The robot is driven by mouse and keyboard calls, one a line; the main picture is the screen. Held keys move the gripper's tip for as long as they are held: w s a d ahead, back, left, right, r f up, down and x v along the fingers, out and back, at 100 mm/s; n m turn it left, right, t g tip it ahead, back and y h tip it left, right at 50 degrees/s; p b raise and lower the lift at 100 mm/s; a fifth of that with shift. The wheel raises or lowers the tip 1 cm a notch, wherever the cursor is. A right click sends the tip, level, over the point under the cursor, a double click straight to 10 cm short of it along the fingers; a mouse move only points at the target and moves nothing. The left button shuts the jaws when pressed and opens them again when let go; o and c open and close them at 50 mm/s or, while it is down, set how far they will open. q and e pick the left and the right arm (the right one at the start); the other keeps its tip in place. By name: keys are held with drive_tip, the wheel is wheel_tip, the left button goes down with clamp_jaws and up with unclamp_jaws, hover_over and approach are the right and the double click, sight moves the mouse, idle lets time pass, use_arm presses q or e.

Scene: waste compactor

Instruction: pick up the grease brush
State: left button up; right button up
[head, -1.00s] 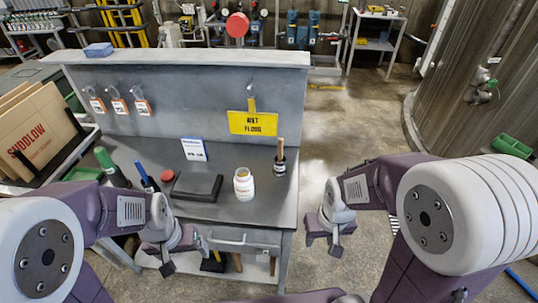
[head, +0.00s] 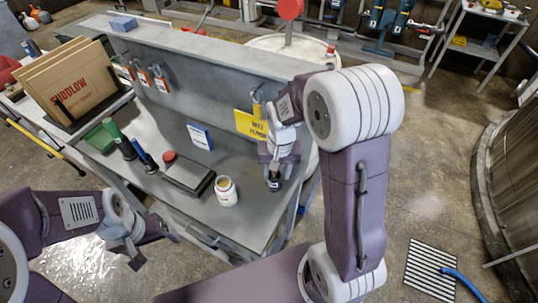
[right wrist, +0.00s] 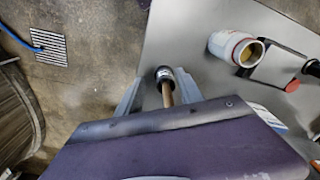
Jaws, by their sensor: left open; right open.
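In the head view my right gripper (head: 278,162) is above the pot (head: 274,183) and hides most of the handle. The bristles are hidden. My left gripper (head: 137,254) is open and empty, in front of the bench's left part.
A white jar (head: 226,192) stands left of the pot, with a black flat case (head: 188,175) beyond it. A yellow sign (head: 249,125) hangs on the back panel (head: 205,88). Bottles (head: 146,158) and a cardboard stack (head: 70,85) are further left.

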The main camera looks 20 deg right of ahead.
drive_tip(key=w+r+p, duration=0.1)
drive_tip(key=w, duration=0.1)
drive_tip(key=w+d+r+m+p, duration=0.1)
drive_tip(key=w+p, duration=0.1)
drive_tip(key=w+r+m+p, duration=0.1)
drive_tip(key=w+p, duration=0.1)
drive_tip(key=shift+d+r+g, duration=0.2)
drive_tip(key=shift+g, duration=0.1)
drive_tip(key=shift+w+d+f, duration=0.1)
drive_tip(key=shift+f, duration=0.15)
drive_tip(key=f, duration=0.1)
drive_tip(key=f+p, duration=0.1)
drive_tip(key=f, duration=0.1)
drive_tip(key=shift+a+f, duration=0.2)
drive_tip(key=shift+f, duration=0.05)
drive_tip(key=f, duration=0.1)
drive_tip(key=f+p, duration=0.1)
drive_tip(key=f, duration=0.1)
drive_tip(key=f+p, duration=0.1)
drive_tip(key=f, duration=0.1)
drive_tip(key=shift+w+d, duration=0.2)
drive_tip(key=shift+d, duration=0.1)
drive_tip(key=shift+f, duration=0.2)
use_arm(q)
wheel_tip(320, 180, up, 10)
drive_tip(key=shift+s+a, duration=0.3)
drive_tip(key=shift+a, duration=0.05)
use_arm(e)
clamp_jaws()
